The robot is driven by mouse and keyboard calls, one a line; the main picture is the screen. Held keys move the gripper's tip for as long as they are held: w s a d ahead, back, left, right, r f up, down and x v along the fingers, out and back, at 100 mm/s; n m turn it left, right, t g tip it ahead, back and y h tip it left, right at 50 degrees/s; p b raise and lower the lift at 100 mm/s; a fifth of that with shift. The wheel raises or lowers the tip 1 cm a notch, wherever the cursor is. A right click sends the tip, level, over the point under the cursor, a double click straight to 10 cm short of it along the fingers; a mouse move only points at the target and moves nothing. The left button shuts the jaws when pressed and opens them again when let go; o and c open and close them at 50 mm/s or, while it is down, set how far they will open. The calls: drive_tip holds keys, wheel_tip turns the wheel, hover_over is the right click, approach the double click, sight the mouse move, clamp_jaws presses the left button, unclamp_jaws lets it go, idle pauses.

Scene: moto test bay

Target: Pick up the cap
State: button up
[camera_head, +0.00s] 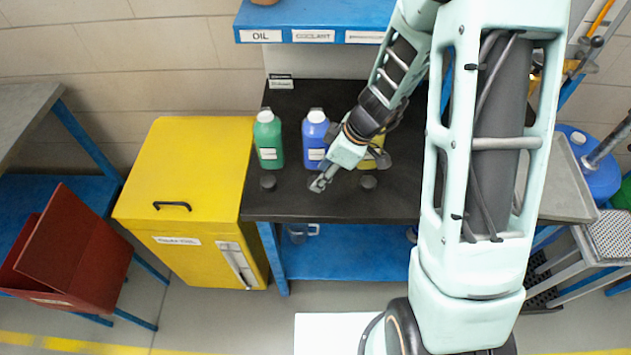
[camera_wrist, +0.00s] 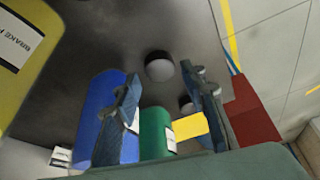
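My gripper (camera_head: 319,184) is open and empty, low over the front part of the dark worktop (camera_head: 335,208). In the wrist view a dark round cap (camera_wrist: 159,67) lies on the worktop, framed between the tips of my gripper (camera_wrist: 161,74); I cannot tell the height gap. In the head view this cap appears hidden behind my gripper. A second dark cap (camera_head: 268,182) lies in front of the green bottle (camera_head: 268,138); it also shows in the wrist view (camera_wrist: 186,103), partly covered by a finger. A third cap (camera_head: 368,182) lies right of my gripper.
A blue bottle (camera_head: 315,134) stands just behind my gripper. A yellow bottle (camera_head: 376,157) is partly hidden by my arm. A blue shelf (camera_head: 320,20) hangs above. A yellow cabinet (camera_head: 188,165) adjoins the worktop's left side. The front strip of the worktop looks clear.

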drive_tip(key=shift+x, duration=1.4)
drive_tip(key=c, duration=0.5)
drive_tip(key=shift+r, duration=0.1)
